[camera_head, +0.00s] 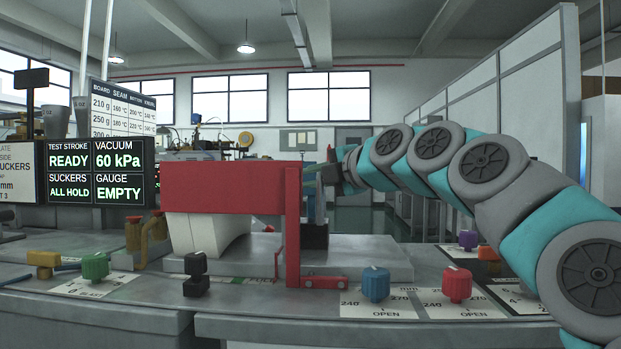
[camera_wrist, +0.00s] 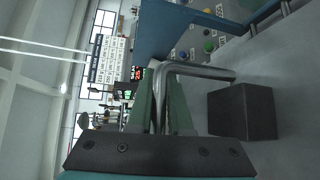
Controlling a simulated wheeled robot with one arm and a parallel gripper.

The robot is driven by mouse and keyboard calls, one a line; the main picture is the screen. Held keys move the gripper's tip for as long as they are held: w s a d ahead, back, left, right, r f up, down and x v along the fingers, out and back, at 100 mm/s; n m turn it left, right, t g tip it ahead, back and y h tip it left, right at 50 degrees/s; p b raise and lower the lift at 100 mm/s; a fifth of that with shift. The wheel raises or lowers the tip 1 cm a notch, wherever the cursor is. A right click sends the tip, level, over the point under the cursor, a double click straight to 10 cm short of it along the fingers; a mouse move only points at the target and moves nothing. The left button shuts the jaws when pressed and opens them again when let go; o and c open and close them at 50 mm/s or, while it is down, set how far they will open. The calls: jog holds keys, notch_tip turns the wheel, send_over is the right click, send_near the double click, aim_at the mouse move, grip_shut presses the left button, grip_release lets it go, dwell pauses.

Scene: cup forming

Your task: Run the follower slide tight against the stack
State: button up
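A white stack of nested, tapered pieces (camera_head: 208,234) sits on the grey bed, partly hidden behind a red plate (camera_head: 225,199). A dark block (camera_head: 315,237), which looks like the follower slide, stands right of the stack, partly behind the red post. Their contact is hidden by the post. A dark block also shows in the wrist view (camera_wrist: 242,111), beside a bent metal handle (camera_wrist: 200,71). My gripper (camera_wrist: 160,75) has its green fingers close on both sides of the handle and looks shut on it.
The red post (camera_head: 293,230) stands in front of the bed. Blue (camera_head: 376,284), red (camera_head: 457,284), green (camera_head: 95,265) and black (camera_head: 195,272) knobs line the front panel. The screen (camera_head: 96,172) reads READY, 60 kPa, ALL HOLD, EMPTY. The bed right of the dark block looks clear.

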grip_shut()
dwell(0.8)
jog(key=shift+a+f, duration=0.1)
jog(key=shift+a, duration=0.05)
jog(key=shift+a+b, duration=0.8)
jog(key=shift+a, duration=0.6)
jog(key=o, duration=0.6)
grip_release()
jog(key=shift+c, duration=0.2)
jog(key=shift+b+v, duration=0.45)
jog(key=shift+v, duration=3.5)
